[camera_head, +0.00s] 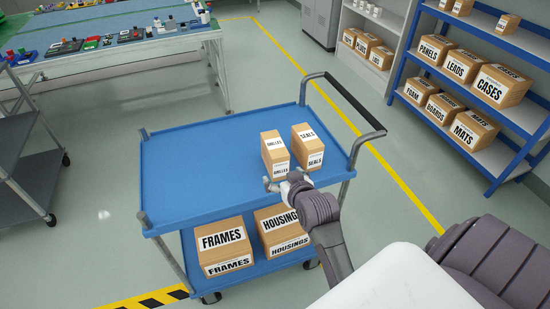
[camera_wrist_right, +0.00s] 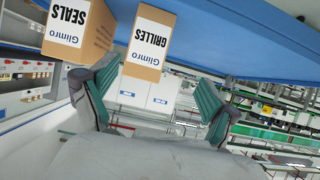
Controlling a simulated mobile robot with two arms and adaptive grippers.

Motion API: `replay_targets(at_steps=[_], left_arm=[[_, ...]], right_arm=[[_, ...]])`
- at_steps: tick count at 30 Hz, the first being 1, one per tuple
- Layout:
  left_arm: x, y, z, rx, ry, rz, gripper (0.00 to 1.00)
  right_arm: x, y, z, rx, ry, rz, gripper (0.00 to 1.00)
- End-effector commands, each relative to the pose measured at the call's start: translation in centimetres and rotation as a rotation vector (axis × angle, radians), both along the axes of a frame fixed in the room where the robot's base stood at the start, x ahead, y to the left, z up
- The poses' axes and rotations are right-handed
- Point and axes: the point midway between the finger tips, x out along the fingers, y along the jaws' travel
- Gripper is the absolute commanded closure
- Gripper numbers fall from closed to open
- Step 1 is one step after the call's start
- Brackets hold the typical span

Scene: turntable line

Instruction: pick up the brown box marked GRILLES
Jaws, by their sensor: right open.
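The brown GRILLES box (camera_head: 275,146) stands upright on the blue top of the cart (camera_head: 190,170), left of the SEALS box (camera_head: 308,143). My right gripper (camera_head: 281,181) is open and empty at the near side of the GRILLES box, by its lower front. In the right wrist view the GRILLES box (camera_wrist_right: 150,43) is ahead of the open jaws (camera_wrist_right: 157,82), toward the left finger, with its white label facing me. Whether a finger touches it, I cannot tell. The SEALS box (camera_wrist_right: 75,28) is at the upper left there. My left gripper is not in view.
The FRAMES box (camera_head: 223,246) and HOUSINGS box (camera_head: 282,232) sit on the cart's lower shelf. The cart's handle (camera_head: 350,100) rises at the right. The left part of the cart top is clear. Shelves with boxes (camera_head: 500,85) stand at right.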

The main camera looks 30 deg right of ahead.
Motion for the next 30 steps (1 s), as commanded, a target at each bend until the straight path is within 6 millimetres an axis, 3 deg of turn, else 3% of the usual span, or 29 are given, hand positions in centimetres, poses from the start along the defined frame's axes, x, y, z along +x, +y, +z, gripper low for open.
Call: replay_targets(at_steps=[1, 3, 6, 16, 26, 30], left_arm=[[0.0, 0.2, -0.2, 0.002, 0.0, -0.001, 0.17], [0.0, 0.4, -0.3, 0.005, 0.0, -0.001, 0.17], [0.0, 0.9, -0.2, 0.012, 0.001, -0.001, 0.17], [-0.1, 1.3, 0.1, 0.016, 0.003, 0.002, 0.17], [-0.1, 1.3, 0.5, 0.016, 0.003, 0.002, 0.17], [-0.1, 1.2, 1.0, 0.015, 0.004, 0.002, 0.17]], right_arm=[[0.0, -0.6, 1.8, -0.005, -0.034, -0.016, 0.12], [-0.1, -1.2, 3.5, -0.011, -0.064, -0.032, 0.12], [0.3, -1.7, 4.2, -0.014, -0.081, -0.041, 0.12], [5.8, -3.3, 2.1, -0.016, -0.082, -0.041, 0.12], [8.2, -4.0, 1.3, -0.016, -0.082, -0.041, 0.12], [10.1, -4.7, 1.1, -0.015, -0.083, -0.041, 0.12]])
